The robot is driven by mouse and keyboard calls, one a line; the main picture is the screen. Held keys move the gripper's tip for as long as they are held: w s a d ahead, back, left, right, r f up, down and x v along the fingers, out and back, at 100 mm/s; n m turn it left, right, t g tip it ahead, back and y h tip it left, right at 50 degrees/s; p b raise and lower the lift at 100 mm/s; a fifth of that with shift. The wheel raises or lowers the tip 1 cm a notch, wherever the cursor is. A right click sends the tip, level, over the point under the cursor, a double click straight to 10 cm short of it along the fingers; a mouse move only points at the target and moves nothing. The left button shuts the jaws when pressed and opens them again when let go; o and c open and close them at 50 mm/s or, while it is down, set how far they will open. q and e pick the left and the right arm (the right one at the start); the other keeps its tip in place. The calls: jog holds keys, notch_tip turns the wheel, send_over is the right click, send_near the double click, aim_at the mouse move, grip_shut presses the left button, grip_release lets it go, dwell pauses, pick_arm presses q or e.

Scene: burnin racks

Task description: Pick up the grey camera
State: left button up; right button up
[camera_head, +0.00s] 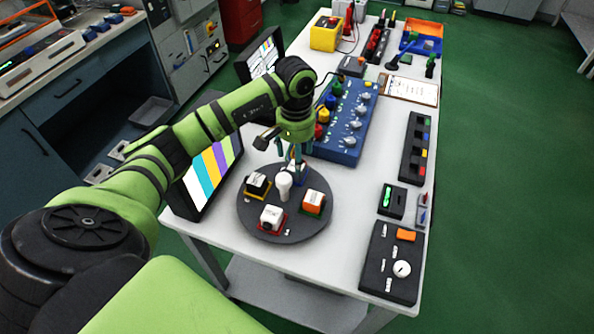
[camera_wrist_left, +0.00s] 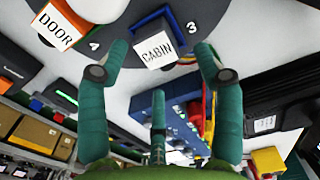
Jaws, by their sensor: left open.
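My left gripper (camera_head: 295,164) points down over the far side of a dark round turntable (camera_head: 258,227). In the left wrist view its fingers (camera_wrist_left: 162,68) are open and apart. A dark grey block with a blue edge and a white CABIN label (camera_wrist_left: 156,50), likely the grey camera, lies beyond and between the fingertips, at number 3. I cannot tell whether they touch it. In the head view my fingers mostly hide it. The turntable also carries a black-and-white camera (camera_head: 257,184), a white one (camera_head: 271,216) and an orange one (camera_head: 314,201). My right gripper is not in view.
A white knob post (camera_head: 284,186) stands at the turntable's middle. A blue box with knobs (camera_head: 345,128) is close behind my gripper. A striped screen (camera_head: 208,172) stands at the left. Dark panels line the right edge.

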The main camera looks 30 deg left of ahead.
pick_arm(q)
notch_tip(320, 180, down, 3)
jog(key=shift+d+b, duration=0.1)
jog(key=shift+b, duration=0.4)
jog(key=shift+r, duration=0.1)
grip_shut()
grip_release()
